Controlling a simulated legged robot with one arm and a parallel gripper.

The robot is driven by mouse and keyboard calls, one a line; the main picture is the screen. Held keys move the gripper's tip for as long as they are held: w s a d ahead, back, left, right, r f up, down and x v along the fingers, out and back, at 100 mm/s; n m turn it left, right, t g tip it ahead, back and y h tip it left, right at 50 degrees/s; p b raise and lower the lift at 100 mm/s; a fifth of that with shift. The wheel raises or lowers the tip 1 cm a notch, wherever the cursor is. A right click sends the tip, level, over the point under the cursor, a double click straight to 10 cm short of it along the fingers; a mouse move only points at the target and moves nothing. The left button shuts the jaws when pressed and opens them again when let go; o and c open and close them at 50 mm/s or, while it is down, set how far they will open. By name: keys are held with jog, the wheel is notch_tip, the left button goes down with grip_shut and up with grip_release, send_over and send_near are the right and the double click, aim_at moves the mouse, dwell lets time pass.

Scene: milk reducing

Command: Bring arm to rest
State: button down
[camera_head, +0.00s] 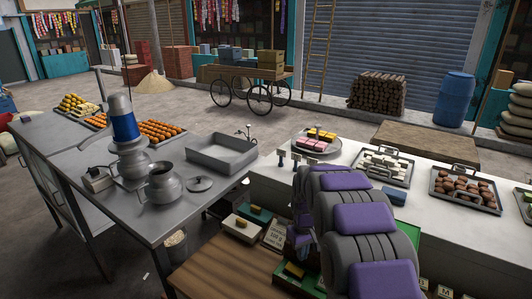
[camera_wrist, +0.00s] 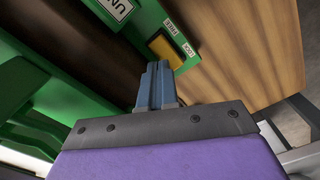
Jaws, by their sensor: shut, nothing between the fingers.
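My arm, grey with purple pads, reaches forward from the lower right in the head view. Its far end points down beside the counter front, and the fingers cannot be made out there. In the wrist view my gripper (camera_wrist: 155,82) shows as two blue-grey fingers pressed together, with nothing between them. The fingertips lie in front of a green-framed box with a yellow block (camera_wrist: 166,46) and a wooden surface (camera_wrist: 245,50). I cannot tell whether they touch anything.
A grey metal table (camera_head: 140,226) at left holds a blue-and-steel machine (camera_head: 125,125), a metal pot (camera_head: 163,183), a lid (camera_head: 199,184) and a sink-like tray (camera_head: 221,152). A white counter (camera_head: 270,175) with sweet trays runs right. Open floor lies beyond.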

jog(key=s+r+m, duration=0.1)
jog(key=s+r, duration=0.4)
jog(key=s, duration=0.5)
jog(key=s+r+m, duration=0.1)
jog(key=s+r, duration=0.4)
jog(key=s, duration=0.4)
jog(key=s+m+g+b, duration=0.1)
jog(key=s+m, duration=0.1)
jog(key=s, duration=2.1)
jog(key=shift+m+g, duration=0.4)
